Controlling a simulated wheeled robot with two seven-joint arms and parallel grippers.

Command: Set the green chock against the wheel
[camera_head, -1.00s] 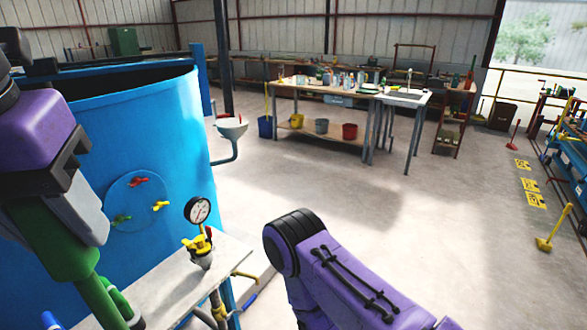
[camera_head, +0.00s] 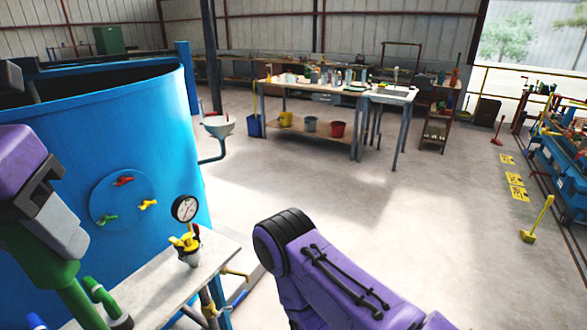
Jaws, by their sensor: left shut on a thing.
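My left gripper (camera_head: 58,232) is at the left edge, in front of the blue tank, pointing down. I cannot see the wheel.
A large blue tank (camera_head: 150,150) with coloured knobs fills the left. The concrete floor (camera_head: 300,185) in the middle is clear. A workbench (camera_head: 290,92) stands behind.

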